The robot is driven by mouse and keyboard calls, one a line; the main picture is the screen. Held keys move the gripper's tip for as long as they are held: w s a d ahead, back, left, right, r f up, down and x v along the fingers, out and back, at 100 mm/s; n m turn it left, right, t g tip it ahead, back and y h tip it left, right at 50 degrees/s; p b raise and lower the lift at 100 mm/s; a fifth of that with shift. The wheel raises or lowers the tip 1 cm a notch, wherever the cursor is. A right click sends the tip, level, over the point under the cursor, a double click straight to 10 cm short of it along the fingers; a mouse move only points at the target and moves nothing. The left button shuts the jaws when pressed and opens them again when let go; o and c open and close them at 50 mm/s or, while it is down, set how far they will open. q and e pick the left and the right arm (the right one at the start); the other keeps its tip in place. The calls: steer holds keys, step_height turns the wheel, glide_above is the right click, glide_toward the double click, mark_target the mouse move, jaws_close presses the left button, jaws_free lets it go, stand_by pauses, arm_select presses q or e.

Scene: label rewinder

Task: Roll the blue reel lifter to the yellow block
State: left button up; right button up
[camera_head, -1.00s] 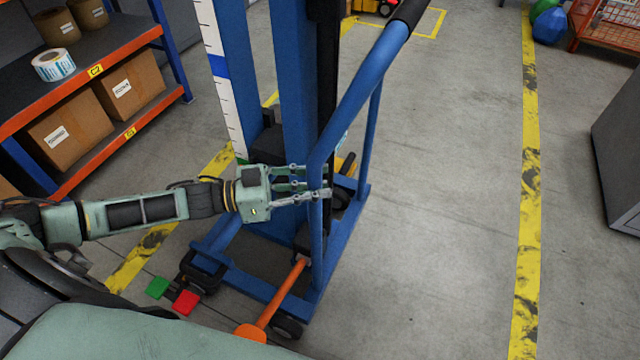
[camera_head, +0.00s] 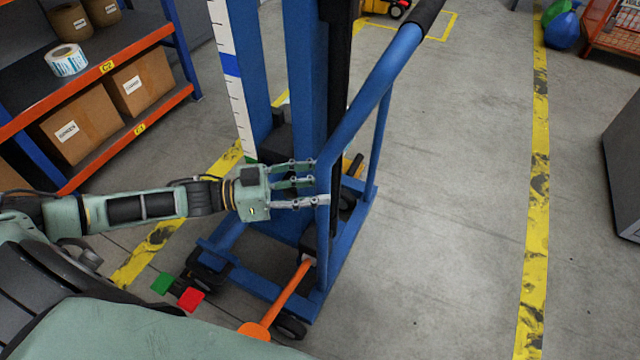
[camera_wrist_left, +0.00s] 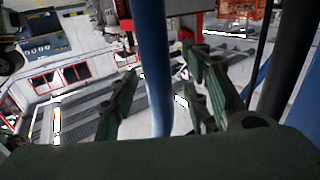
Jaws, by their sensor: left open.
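The blue reel lifter (camera_head: 350,120) stands upright on the floor, with a tall mast, a sloping push handle and a wheeled base. My left gripper (camera_head: 312,184) is open at the lower upright of the handle frame. In the left wrist view, the blue bar (camera_wrist_left: 152,60) runs between the spread fingers of my left gripper (camera_wrist_left: 160,78); I cannot tell whether they touch it. A small yellow object (camera_head: 376,6) shows at the top edge by a yellow floor outline; I cannot tell whether it is the yellow block. My right gripper is out of view.
An orange and blue shelf (camera_head: 110,140) with boxes and label rolls stands at left. An orange pedal lever (camera_head: 285,305) is on the lifter's base. Open grey floor lies right of the lifter, up to a yellow floor line (camera_head: 536,210). A grey cabinet (camera_head: 622,160) is at far right.

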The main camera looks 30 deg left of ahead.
arm_select(q)
steer(key=v, duration=1)
steer(key=shift+a, duration=0.3)
steer(key=shift+s, duration=0.2)
